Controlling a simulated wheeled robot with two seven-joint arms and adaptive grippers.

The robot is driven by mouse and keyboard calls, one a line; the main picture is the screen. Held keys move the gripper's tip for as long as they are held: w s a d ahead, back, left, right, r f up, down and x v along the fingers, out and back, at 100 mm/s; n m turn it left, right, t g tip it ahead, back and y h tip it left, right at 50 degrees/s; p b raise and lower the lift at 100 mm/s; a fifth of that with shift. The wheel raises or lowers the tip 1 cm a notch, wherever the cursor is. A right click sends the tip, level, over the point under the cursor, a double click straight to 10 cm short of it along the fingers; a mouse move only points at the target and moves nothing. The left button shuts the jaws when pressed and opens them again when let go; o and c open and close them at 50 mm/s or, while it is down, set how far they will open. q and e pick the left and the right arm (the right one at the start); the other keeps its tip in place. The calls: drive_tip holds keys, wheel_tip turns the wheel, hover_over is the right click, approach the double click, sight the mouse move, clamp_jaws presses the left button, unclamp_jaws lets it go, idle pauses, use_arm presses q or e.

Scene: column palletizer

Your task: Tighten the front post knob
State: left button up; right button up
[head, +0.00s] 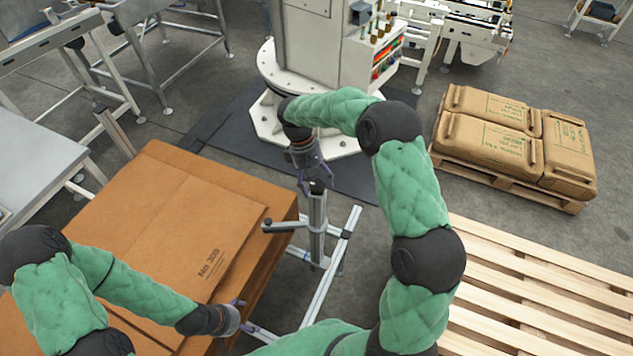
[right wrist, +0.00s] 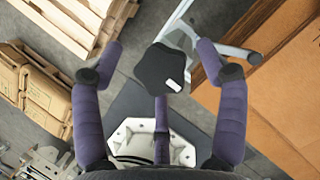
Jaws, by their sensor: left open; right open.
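The post knob is a black lobed knob with a small white mark (right wrist: 161,69), seen from above in the right wrist view. In the head view the knob (head: 317,187) sits on top of a grey metal post (head: 317,225), partly hidden by fingers. My right gripper (head: 314,178) is open above the post top. In the right wrist view its purple fingers (right wrist: 160,75) are spread around the knob; I cannot tell whether any touch it. My left gripper (head: 243,318) is open and empty beside the large cardboard box's right edge, low in the head view.
The large cardboard box (head: 190,215) stands left of the post. An empty wooden pallet (head: 550,290) lies at the right. Brown sacks (head: 490,120) lie on another pallet behind it. A white machine column (head: 315,50) with a round base stands behind the post. Metal rails lie low around the post.

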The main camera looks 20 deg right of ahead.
drive_tip(key=v, duration=1.2)
drive_tip(key=shift+s, duration=0.1)
